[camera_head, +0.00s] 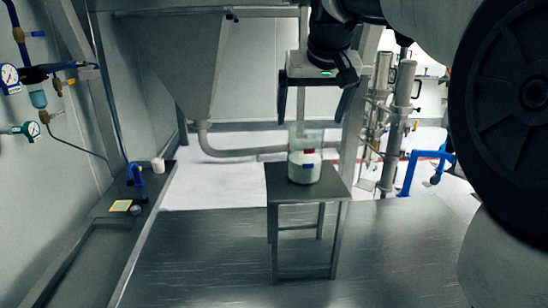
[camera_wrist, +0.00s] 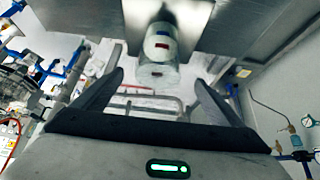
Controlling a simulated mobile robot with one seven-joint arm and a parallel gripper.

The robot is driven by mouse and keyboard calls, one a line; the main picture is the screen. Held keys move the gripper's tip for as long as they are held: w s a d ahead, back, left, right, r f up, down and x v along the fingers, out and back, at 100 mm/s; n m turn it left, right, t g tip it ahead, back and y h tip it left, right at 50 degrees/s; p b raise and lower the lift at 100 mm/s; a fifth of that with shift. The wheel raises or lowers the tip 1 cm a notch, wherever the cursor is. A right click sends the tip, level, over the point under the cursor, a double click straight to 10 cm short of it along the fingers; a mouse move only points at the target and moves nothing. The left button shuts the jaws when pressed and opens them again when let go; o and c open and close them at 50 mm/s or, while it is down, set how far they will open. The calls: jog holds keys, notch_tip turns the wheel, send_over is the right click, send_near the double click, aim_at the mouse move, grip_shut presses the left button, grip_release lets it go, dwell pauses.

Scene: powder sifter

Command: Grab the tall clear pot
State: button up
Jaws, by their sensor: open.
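The tall clear pot (camera_head: 304,165) stands upright on a small metal table in the head view. Its lower part looks white, with a red and a blue mark on its side, and its upper part is clear. My gripper (camera_head: 314,117) is above the pot, fingers pointing down and apart, with nothing between them. In the wrist view the pot (camera_wrist: 158,55) shows beyond and between the open fingertips of my gripper (camera_wrist: 158,80). The fingers do not appear to touch it.
The small metal table (camera_head: 335,188) stands on a metal floor. A large hopper (camera_head: 180,60) and a pipe (camera_head: 235,152) are behind it. A side bench (camera_head: 100,235) at left holds a white cup (camera_head: 158,165) and a blue fitting (camera_head: 135,175). Vertical steel cylinders (camera_head: 398,125) stand at right.

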aim_at(304, 149)
jog(key=x, duration=1.4)
jog(key=shift+d+f, duration=0.15)
jog(key=shift+f, duration=0.1)
jog(key=c, duration=1.2)
jog(key=shift+r, duration=0.1)
jog(key=shift+c, duration=1.1)
jog(key=shift+r, duration=0.1)
